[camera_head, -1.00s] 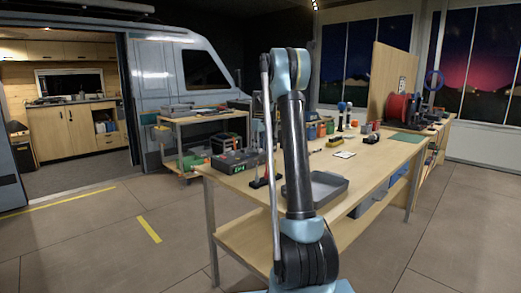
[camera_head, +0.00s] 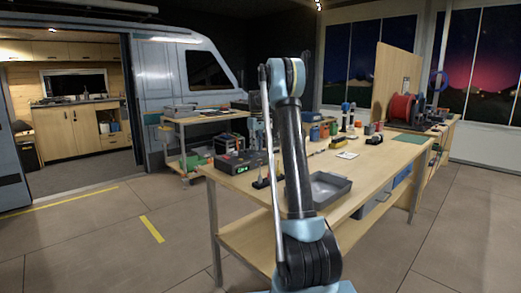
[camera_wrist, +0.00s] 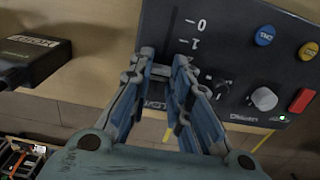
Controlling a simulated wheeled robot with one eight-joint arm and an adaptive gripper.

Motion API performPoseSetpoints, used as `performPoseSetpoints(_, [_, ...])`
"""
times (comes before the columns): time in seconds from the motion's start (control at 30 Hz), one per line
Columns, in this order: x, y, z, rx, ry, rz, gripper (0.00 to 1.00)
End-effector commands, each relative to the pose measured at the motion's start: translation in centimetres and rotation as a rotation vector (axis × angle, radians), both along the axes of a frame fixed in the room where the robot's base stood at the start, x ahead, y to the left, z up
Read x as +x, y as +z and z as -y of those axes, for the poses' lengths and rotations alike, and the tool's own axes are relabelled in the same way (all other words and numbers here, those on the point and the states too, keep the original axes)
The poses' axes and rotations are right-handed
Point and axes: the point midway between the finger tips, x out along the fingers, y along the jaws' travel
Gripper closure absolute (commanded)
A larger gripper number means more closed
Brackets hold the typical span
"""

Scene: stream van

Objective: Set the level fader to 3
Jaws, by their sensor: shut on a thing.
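The dark control panel (camera_wrist: 236,50) fills the upper right of the wrist view. Its pale scale shows a 0 (camera_wrist: 202,25) and a 1 (camera_wrist: 195,43), turned over in this view. My gripper (camera_wrist: 163,70) is at the panel beside the scale, its two blue-padded fingers close together and shut on the level fader.
The panel also has a blue button (camera_wrist: 265,36), a yellow button (camera_wrist: 308,50), a grey knob (camera_wrist: 264,98) and a red button (camera_wrist: 302,100). A black labelled box (camera_wrist: 32,60) lies at left. The bench (camera_head: 235,184) also carries a grey tray (camera_head: 327,188).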

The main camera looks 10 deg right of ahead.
Motion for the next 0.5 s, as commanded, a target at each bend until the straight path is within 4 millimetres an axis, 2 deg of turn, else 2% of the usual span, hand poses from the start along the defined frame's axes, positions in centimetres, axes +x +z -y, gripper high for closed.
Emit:
performPoseSetpoints(0.3, [0.37, 0.02, 0.03, -0.003, -0.002, 0.002, 1.00])
performPoseSetpoints(0.33, [0.37, 0.02, 0.03, -0.003, -0.002, 0.002, 0.77])
performPoseSetpoints(0.4, [0.36, 0.02, 0.02, -0.002, -0.002, 0.002, 0.62])
performPoseSetpoints(0.5, [0.34, 0.01, -0.03, -0.002, -0.002, 0.002, 0.62])
